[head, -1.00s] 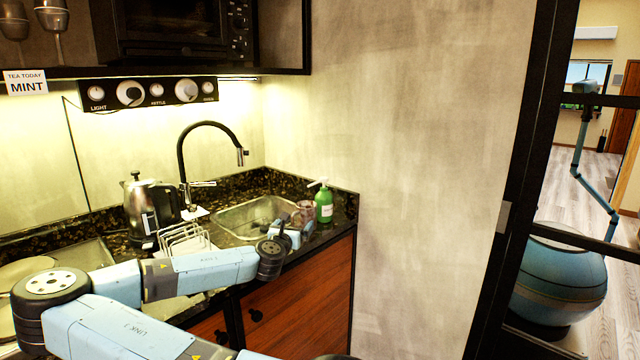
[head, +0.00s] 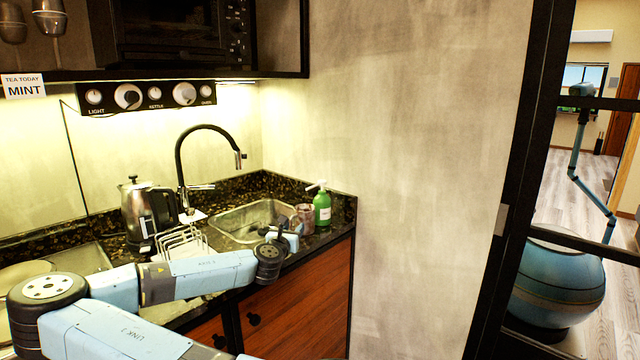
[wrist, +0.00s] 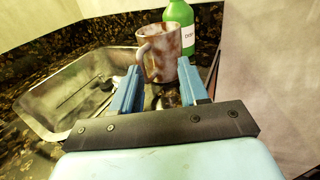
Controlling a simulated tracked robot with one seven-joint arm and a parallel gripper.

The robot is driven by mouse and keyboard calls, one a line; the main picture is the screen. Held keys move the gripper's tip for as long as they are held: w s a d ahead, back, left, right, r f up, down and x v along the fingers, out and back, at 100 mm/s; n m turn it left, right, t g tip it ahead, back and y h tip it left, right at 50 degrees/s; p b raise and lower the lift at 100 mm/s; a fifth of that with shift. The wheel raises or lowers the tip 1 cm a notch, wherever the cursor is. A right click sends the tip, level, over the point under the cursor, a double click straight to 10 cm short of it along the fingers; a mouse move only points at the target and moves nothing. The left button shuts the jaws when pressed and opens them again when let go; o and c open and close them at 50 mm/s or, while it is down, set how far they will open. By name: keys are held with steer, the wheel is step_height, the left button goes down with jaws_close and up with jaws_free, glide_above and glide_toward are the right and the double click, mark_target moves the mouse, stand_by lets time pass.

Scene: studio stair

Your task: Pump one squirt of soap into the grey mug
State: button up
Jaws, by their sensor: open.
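A green soap bottle (head: 322,207) with a white pump head stands upright at the right end of the counter, near the wall. In the wrist view the bottle (wrist: 181,22) shows behind a mug, with its top cut off. The mug (wrist: 158,50) is mottled brown and pale, with its handle toward the left; it also shows in the head view (head: 303,217). No plainly grey mug is in view. My gripper (wrist: 160,72) is open, its two blue fingers pointing at the mug, which stands just beyond the fingertips. In the head view my gripper (head: 289,229) is small and partly hidden.
A metal sink (head: 240,220) lies left of the mug, with a black tap (head: 182,165) over it. A wire rack (head: 180,243) and a kettle (head: 147,208) stand further left. The wall is close on the bottle's right.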

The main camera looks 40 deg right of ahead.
jaws_close()
stand_by(0.9)
